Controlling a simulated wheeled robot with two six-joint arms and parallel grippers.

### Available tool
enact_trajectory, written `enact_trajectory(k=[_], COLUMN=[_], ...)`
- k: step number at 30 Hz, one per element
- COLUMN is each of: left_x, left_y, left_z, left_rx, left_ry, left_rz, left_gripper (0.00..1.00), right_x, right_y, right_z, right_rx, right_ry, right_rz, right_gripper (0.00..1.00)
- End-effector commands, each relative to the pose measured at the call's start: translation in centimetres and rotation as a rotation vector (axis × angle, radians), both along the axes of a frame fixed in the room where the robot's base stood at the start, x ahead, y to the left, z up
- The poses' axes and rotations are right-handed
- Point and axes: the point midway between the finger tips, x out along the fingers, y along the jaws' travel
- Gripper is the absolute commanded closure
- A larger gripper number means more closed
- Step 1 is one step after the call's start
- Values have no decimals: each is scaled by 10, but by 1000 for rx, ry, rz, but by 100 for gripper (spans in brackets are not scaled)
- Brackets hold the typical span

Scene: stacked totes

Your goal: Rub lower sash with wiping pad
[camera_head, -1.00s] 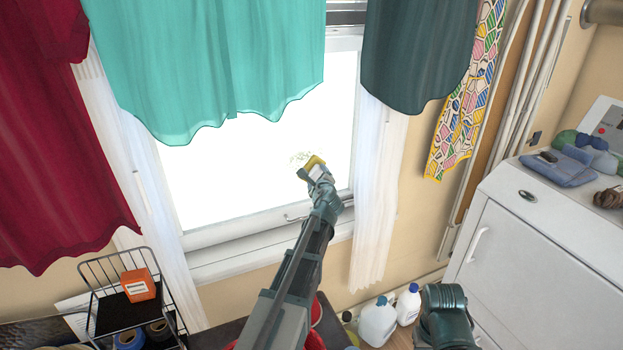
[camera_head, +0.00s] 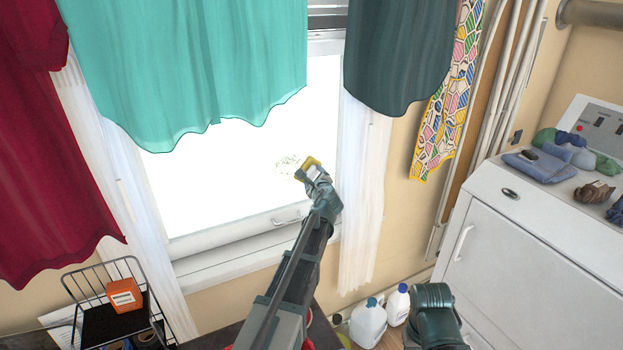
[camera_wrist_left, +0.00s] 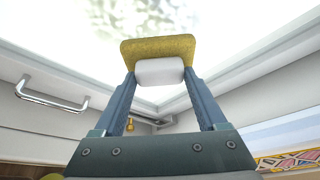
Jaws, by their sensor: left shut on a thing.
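The lower sash (camera_head: 240,190) is a bright pane in a white frame, with a metal handle on its bottom rail. A faint mottled smudge (camera_head: 288,163) shows on the pane just left of the pad. My left gripper (camera_head: 316,176) is shut on the wiping pad (camera_head: 308,167), a yellow sponge with a white grip. In the left wrist view the pad (camera_wrist_left: 158,48) sits across the fingertips, in front of the pane with the mottled patch (camera_wrist_left: 155,14) beyond it. I cannot tell if the pad touches the glass. My right gripper's fingers do not show.
Teal (camera_head: 190,70) and dark green (camera_head: 398,55) cloths hang over the window's upper part. A white machine (camera_head: 530,265) stands at the right with cloths on top. A wire rack (camera_head: 115,322) holds an orange box at lower left. White jugs (camera_head: 368,325) stand below the window.

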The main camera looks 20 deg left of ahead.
Motion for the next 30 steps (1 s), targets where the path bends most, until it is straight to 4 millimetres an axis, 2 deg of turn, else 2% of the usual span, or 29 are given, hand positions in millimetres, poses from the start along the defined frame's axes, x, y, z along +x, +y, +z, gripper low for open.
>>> enact_trajectory(k=[12, 18, 27, 30], left_x=[25, 24, 23, 23], left_y=[-21, -21, -22, -23], left_z=[0, 2, 21, 20], left_rx=[1, 2, 2, 2], left_ry=[0, -1, -1, -1], left_rz=[-1, 0, 0, 0], left_gripper=[70, 70, 70, 70], right_x=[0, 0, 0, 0], right_y=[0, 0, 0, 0], right_z=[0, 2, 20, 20], right_rx=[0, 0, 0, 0], right_ry=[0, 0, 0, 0], right_rz=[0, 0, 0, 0], right_gripper=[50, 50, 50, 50])
